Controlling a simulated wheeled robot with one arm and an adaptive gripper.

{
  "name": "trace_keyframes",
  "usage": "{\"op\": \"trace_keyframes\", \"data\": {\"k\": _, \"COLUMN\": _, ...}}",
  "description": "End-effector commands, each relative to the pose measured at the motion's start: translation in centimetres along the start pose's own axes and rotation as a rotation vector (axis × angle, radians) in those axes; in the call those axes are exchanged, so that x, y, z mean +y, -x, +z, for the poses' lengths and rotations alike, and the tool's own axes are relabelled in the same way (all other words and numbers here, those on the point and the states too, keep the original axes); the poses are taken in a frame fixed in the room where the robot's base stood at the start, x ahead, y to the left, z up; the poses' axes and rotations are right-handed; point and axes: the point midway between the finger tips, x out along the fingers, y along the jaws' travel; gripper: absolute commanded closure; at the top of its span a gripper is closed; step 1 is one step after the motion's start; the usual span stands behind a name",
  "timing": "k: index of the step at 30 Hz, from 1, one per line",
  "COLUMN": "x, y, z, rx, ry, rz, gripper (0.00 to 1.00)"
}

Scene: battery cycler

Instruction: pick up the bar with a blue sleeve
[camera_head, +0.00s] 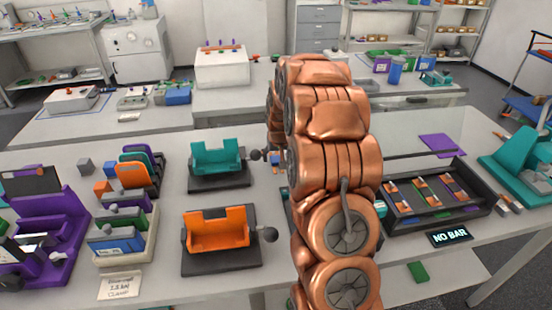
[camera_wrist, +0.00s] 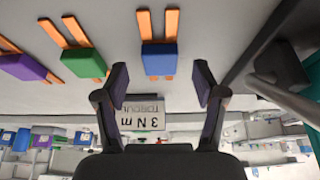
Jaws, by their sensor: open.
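In the wrist view, the bar with a blue sleeve (camera_wrist: 158,60) shows two orange strips and a blue block at its lower end. My gripper (camera_wrist: 160,83) is open, with its two dark pads apart on either side of the blue sleeve's lower end in the picture. I cannot tell how far the sleeve is from the pads. In the head view my copper-coloured arm hides the gripper and the area behind it.
Bars with a green sleeve (camera_wrist: 84,62) and a purple sleeve (camera_wrist: 24,67) lie left of the blue one. A torque card (camera_wrist: 143,113) shows upside down. In the head view, a dark tray (camera_head: 440,221) stands right of my arm, an orange fixture (camera_head: 217,232) left.

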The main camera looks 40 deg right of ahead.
Motion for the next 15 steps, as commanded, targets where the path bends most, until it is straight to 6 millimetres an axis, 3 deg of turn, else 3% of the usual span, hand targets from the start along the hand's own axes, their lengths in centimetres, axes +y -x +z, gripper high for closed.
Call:
{"op": "trace_keyframes", "data": {"k": 6, "x": 0.0, "y": -1.6, "z": -0.1, "rx": 0.001, "ry": 0.0, "rz": 0.0, "gripper": 0.3}}
{"op": "trace_keyframes", "data": {"k": 13, "x": 0.0, "y": -1.8, "z": 0.0, "rx": 0.002, "ry": 0.0, "rz": 0.0, "gripper": 0.3}}
{"op": "trace_keyframes", "data": {"k": 15, "x": 0.0, "y": -1.8, "z": 0.0, "rx": 0.002, "ry": 0.0, "rz": 0.0, "gripper": 0.36}}
